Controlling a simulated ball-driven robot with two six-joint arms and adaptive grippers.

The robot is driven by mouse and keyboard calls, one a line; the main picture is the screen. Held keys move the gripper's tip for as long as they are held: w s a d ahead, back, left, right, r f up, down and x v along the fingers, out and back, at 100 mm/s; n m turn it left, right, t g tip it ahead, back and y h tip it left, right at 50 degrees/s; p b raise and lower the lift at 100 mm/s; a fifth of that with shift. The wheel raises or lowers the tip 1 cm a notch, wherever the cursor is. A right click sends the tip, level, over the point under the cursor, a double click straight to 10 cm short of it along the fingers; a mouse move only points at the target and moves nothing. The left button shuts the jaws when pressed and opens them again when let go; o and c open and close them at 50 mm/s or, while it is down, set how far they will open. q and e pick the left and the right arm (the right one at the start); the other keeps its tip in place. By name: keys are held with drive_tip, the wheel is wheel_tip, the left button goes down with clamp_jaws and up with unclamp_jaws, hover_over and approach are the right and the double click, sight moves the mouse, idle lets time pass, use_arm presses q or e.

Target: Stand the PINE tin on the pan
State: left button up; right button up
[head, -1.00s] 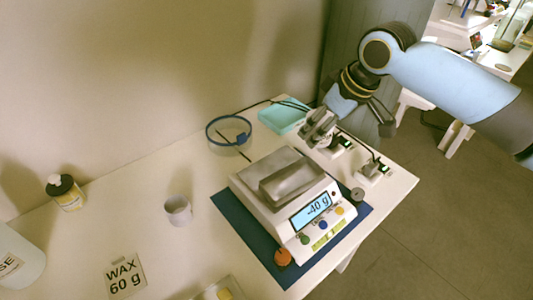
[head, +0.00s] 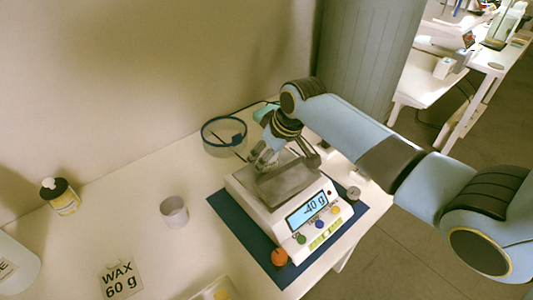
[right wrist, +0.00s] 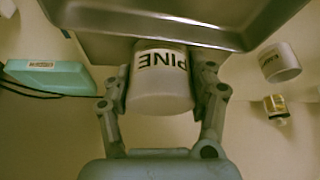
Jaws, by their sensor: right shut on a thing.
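The PINE tin (right wrist: 160,88) is a pale tin with dark lettering, upside down in the right wrist picture. My right gripper (right wrist: 162,95) is shut on it, one finger along each side. In the head view my right gripper (head: 284,161) is at the back edge of the grey metal pan (head: 292,184) on the scale; the tin is hidden or too small to make out there. The pan's edge (right wrist: 150,38) overlaps the tin's top in the right wrist view; I cannot tell whether they touch. My left gripper is not in view.
The white scale (head: 262,207) reads -40 g and stands on a blue mat (head: 237,226). A round blue-rimmed item (head: 223,137) lies behind. Table between cup and bottle is clear.

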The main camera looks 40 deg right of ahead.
drive_tip(key=o, duration=1.2)
drive_tip(key=shift+f, duration=0.1)
drive_tip(key=shift+s+r, duration=0.1)
drive_tip(key=shift+r, duration=0.4)
drive_tip(key=p+v, duration=0.1)
drive_tip(key=v, duration=1)
drive_tip(key=shift+s, duration=0.15)
drive_tip(key=shift+d, duration=0.1)
